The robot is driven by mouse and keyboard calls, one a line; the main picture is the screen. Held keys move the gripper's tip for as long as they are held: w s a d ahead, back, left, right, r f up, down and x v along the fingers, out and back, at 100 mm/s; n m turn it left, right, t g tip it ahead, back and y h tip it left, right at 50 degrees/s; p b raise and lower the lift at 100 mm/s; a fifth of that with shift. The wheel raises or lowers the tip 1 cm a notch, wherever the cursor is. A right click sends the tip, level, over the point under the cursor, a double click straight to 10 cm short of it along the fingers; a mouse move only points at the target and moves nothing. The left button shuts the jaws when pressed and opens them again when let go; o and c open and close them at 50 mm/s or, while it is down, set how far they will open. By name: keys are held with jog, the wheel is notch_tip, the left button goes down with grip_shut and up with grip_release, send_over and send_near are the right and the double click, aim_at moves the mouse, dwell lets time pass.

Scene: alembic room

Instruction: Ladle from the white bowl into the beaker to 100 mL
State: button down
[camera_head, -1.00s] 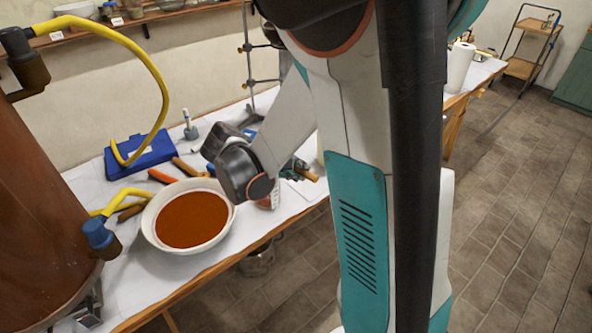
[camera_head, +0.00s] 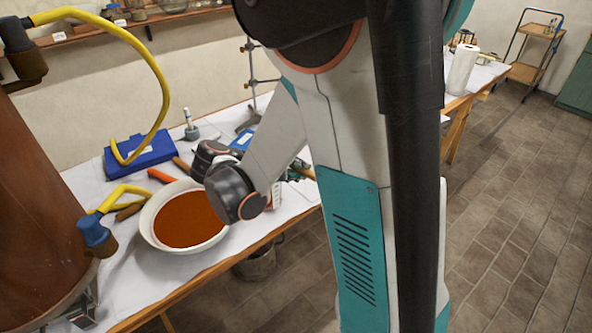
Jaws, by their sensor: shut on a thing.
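The white bowl (camera_head: 151,239) stands near the table's front edge, filled with orange-red stuff. My wrist hangs over its right rim. The beaker (camera_head: 277,194) stands to the right of the bowl; my forearm hides most of it, so its level cannot be read. My gripper (camera_head: 297,170) shows only as a small dark part beyond my forearm, behind the beaker. A short brown handle end shows at it, seemingly the ladle (camera_head: 306,173), and the gripper is shut on it. The ladle's cup is hidden.
A blue case (camera_head: 145,157) and orange- and brown-handled tools (camera_head: 161,176) lie behind the bowl. A copper vessel (camera_head: 40,215) with a yellow hose stands at left. A metal stand (camera_head: 250,85) rises at the back. A bucket (camera_head: 256,263) is on the floor below.

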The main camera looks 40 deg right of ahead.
jog(key=h, duration=0.1)
jog(key=a+h, duration=0.1)
jog(key=h, duration=0.3)
jog(key=shift+s+a+f+m+t, duration=0.1)
jog(key=shift+a+f+m+t, duration=0.2)
jog(key=shift+a, duration=0.05)
jog(key=shift+r, duration=0.2)
jog(key=shift+s+d+r+p, duration=0.1)
jog(key=shift+p, duration=0.35)
jog(key=shift+y, duration=0.3)
jog(key=shift+d+r+y+p, duration=0.15)
jog(key=shift+d+y+p, duration=0.25)
jog(key=shift+y+p, duration=0.95)
jog(key=shift+d+r+y+p, duration=0.15)
jog(key=shift+d+y+p, duration=0.4)
jog(key=shift+p, duration=1.25)
jog(key=shift+w+d+r+n+g+y+p, duration=0.15)
jog(key=shift+d+n+g+y+p, duration=0.1)
jog(key=shift+y+p, duration=0.9)
jog(key=shift+w+d+r+n+g+y+p, duration=0.15)
jog(key=shift+d+g+y+p, duration=0.1)
jog(key=shift+y+p, duration=0.9)
jog(key=shift+d+y+p, duration=0.2)
jog(key=shift+y+p, duration=0.5)
